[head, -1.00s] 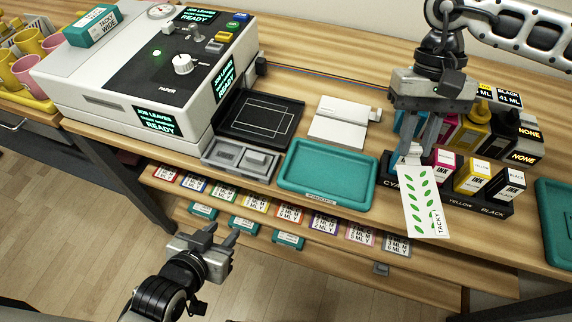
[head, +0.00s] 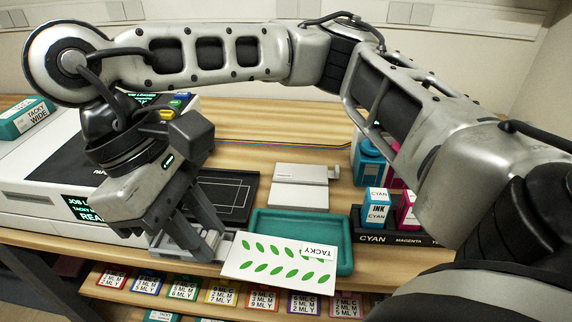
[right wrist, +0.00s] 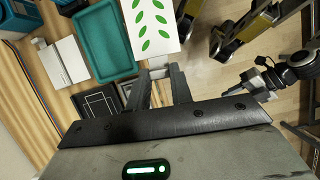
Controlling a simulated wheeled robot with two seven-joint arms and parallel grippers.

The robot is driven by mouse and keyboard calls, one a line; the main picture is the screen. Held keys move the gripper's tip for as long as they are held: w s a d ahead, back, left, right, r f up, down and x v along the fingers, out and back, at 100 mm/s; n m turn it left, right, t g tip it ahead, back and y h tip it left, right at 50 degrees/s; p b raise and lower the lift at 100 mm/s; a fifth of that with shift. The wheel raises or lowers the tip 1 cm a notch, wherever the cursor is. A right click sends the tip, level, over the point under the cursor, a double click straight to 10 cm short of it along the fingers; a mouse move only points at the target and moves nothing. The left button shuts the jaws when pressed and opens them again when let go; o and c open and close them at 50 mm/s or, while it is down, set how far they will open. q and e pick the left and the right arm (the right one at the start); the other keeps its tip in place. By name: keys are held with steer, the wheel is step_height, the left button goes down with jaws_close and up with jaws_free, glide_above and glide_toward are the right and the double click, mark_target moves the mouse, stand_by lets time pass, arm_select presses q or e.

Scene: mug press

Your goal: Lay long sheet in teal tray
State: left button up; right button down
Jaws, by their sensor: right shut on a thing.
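A long white sheet (head: 272,266) with green leaf prints and a TACKY label is held flat by my right gripper (head: 212,247), which is shut on its left end. In the head view the sheet covers the front left of the teal tray (head: 346,252); its height above the tray is unclear. In the right wrist view, the sheet (right wrist: 150,28) extends from the fingertips (right wrist: 159,74) and lies beside the teal tray (right wrist: 103,50), overlapping its right edge. My left gripper (right wrist: 250,80) shows small in that view, low and away from the sheet; its jaws are unclear.
A black framed plate (head: 225,190) and a white flat device (head: 300,190) stand behind the tray. The ink boxes (head: 376,208) stand to its right. The press (head: 40,190) is at left. Coloured cards (head: 183,287) line the shelf below.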

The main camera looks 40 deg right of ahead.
steer(key=shift+s+d+f+n, duration=0.1)
steer(key=shift+s+f+n, duration=0.1)
steer(key=shift+s+n, duration=0.2)
steer(key=w+d+f, duration=0.2)
steer(key=d, duration=0.1)
steer(key=w+d+f, duration=0.5)
steer(key=d, duration=0.1)
steer(key=shift+w+d+f, duration=0.2)
steer(key=shift+d+f, duration=0.15)
steer(key=shift+f, duration=0.05)
steer(key=shift+w+d+f, duration=0.25)
steer(key=shift+f, duration=0.2)
steer(key=f, duration=0.3)
steer(key=shift+w+d+f, duration=0.1)
steer(key=shift+w+d, duration=0.05)
steer(key=shift+d, duration=0.1)
steer(key=shift+f, duration=0.25)
